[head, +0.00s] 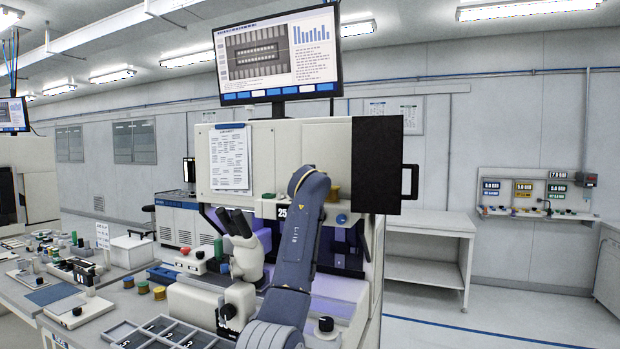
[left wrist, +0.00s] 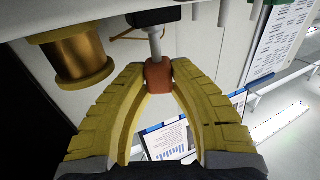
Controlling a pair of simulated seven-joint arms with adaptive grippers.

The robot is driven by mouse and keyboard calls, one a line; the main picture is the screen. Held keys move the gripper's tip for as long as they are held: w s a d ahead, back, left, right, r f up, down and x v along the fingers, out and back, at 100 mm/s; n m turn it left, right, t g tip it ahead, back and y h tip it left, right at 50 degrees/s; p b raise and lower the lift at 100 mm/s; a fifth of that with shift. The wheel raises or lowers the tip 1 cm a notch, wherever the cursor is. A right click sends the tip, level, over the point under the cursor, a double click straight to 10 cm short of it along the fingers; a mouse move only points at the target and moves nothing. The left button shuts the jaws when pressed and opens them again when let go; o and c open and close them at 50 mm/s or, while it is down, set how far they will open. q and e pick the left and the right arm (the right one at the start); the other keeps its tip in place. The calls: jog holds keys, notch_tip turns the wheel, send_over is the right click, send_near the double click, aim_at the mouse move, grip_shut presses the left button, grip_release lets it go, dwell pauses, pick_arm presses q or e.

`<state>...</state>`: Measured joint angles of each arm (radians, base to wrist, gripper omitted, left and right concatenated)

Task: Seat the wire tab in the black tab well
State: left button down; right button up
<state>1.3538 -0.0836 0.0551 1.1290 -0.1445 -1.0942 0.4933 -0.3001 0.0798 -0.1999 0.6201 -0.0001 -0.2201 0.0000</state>
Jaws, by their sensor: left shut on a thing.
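In the left wrist view, my left gripper (left wrist: 160,75) has its two yellow fingers closed on a small reddish-brown block (left wrist: 159,77), which looks like the wire tab. A grey stem (left wrist: 155,42) runs from the block up to a black block (left wrist: 153,11) at the top edge. I cannot tell whether this black block is the tab well, or whether the stem enters it or only touches it. A thin copper-coloured wire (left wrist: 128,35) reaches the black block's left side. In the head view my left arm hides its gripper at the machine. My right gripper is not in view.
A gold wire spool (left wrist: 73,55) hangs close to the left finger. The bonder's cream housing (head: 285,160) has a black side panel (head: 377,165) with a handle. A microscope (head: 245,255) stands left of my arm. A compartment tray (head: 128,338) lies in front.

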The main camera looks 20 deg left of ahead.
pick_arm(q)
jog(key=shift+f, duration=0.4)
jog(key=c, duration=1.1)
grip_release()
jog(key=shift+c, duration=0.2)
jog(key=shift+r, duration=0.1)
jog(key=shift+d, duration=0.1)
jog(key=shift+s+d, duration=0.2)
jog(key=shift+s, duration=0.25)
jog(key=v, duration=1.1)
jog(key=shift+a, duration=0.15)
